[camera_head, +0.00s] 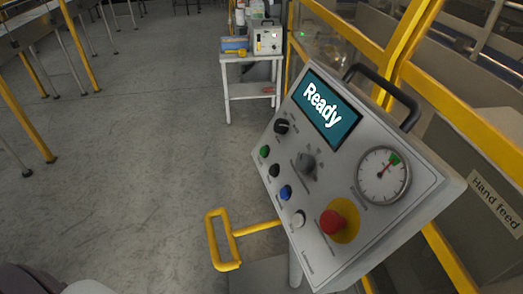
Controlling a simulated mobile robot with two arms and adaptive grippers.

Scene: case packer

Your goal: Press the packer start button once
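The packer control panel (330,263) stands tilted on a post at the right. Its screen (328,108) reads "Ready". A column of small round buttons runs down its left side: a green button (265,151) at the top, then a black one (275,171), a blue one (285,192) and a white one (299,219). The labels beside them are too small to read, so the start button is not identified by text. Neither of my grippers is in view.
The panel also carries a red mushroom button (333,222) on a yellow disc, a dial gauge (383,176), rotary knobs (306,163) and a black handle (392,92). A yellow bar loop (211,240) juts out low at the panel's left. Floor left of it is open.

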